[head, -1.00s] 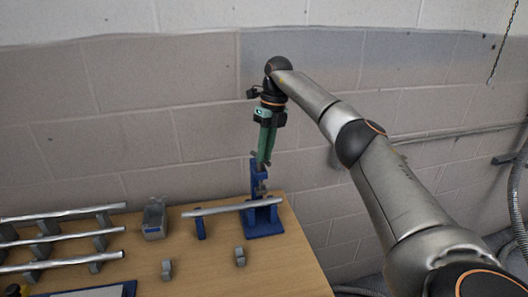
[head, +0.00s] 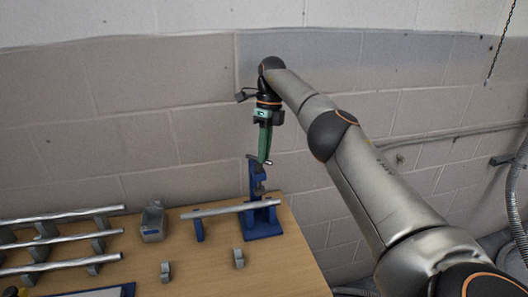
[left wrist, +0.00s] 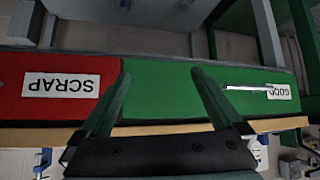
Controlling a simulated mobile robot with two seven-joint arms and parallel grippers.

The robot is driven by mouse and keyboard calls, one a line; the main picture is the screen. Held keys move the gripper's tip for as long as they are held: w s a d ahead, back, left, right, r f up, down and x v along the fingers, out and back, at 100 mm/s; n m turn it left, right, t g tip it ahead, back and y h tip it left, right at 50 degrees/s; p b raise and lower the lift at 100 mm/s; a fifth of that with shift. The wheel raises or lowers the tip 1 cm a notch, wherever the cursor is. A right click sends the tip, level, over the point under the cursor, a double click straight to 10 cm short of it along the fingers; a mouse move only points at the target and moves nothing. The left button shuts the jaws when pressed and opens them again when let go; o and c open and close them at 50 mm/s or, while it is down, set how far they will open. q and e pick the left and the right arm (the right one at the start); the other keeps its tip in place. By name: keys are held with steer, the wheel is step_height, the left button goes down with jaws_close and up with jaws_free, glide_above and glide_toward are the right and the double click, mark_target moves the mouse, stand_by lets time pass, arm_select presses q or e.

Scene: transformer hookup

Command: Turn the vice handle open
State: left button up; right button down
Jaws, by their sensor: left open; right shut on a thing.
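The blue vice (head: 262,222) stands at the far right corner of the wooden bench. A metal pipe (head: 228,210) lies across it, with its left part on a small blue support (head: 199,229). The vice handle (head: 252,156) is a thin bar at the top of the vice. My right gripper (head: 264,158) points down from above and is shut on the handle; its green fingers hide part of the bar. My left gripper (left wrist: 160,74) is open and empty in the left wrist view, away from the vice.
Several pipes lie on a grey rack (head: 47,230) at the left. A grey bin (head: 153,222) and two small grey blocks (head: 166,272) stand on the bench (head: 205,265). A block wall is close behind. The left wrist view shows red SCRAP (left wrist: 105,70) and green GOOD (left wrist: 155,90) areas.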

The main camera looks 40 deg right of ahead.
steer(key=c, duration=0.9)
jaws_free()
steer(key=shift+o, duration=0.2)
